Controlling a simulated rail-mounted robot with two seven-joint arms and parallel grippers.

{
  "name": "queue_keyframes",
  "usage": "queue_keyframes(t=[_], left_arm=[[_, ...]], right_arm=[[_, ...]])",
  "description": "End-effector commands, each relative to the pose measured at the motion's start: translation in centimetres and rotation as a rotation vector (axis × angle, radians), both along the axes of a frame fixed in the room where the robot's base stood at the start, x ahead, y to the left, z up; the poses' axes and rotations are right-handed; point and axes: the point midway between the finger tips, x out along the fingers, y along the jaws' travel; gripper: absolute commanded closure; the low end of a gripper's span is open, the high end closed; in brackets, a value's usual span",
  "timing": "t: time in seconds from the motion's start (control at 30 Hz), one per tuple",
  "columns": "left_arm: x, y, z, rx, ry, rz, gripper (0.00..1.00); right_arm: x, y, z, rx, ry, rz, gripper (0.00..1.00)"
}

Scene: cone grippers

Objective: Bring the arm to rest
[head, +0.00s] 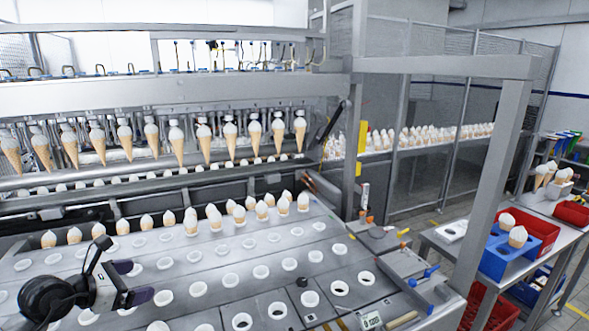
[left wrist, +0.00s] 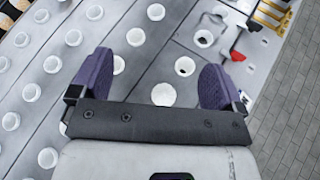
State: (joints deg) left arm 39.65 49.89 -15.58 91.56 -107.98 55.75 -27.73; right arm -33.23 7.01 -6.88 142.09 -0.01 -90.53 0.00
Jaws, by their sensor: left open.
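My left gripper (head: 131,282) is low at the left of the head view, over the grey holed plate (head: 215,258). Its two purple fingers are apart with nothing between them. In the left wrist view the open left gripper (left wrist: 156,78) faces down at the plate, with white-rimmed holes below and between the fingers. My right gripper is in neither view. Several cones (head: 265,208) with white tops stand in the plate's back rows, apart from the gripper.
A row of cones (head: 180,145) hangs from the machine behind the plate. A grey post (head: 492,160) stands at the right. Beyond it, a side table has a blue holder (head: 494,262) with cones and a red bin (head: 540,232). Tools lie at the plate's right edge.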

Motion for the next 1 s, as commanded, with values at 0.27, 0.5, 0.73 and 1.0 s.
queue_keyframes(t=[0.27,0.5,0.73,1.0], left_arm=[[-0.1,-2.8,12.4,-0.654,-0.432,0.028,0.06],[-4.2,-1.0,21.4,-1.324,-0.691,0.058,0.06],[-7.5,1.9,22.3,-2.032,-0.739,0.202,0.06],[-9.5,-0.6,7.8,-2.69,-0.382,0.857,0.06]], right_arm=[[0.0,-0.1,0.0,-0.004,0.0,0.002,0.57],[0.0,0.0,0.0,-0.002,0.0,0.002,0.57],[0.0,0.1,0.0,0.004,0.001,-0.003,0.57],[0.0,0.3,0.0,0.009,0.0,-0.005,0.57]])
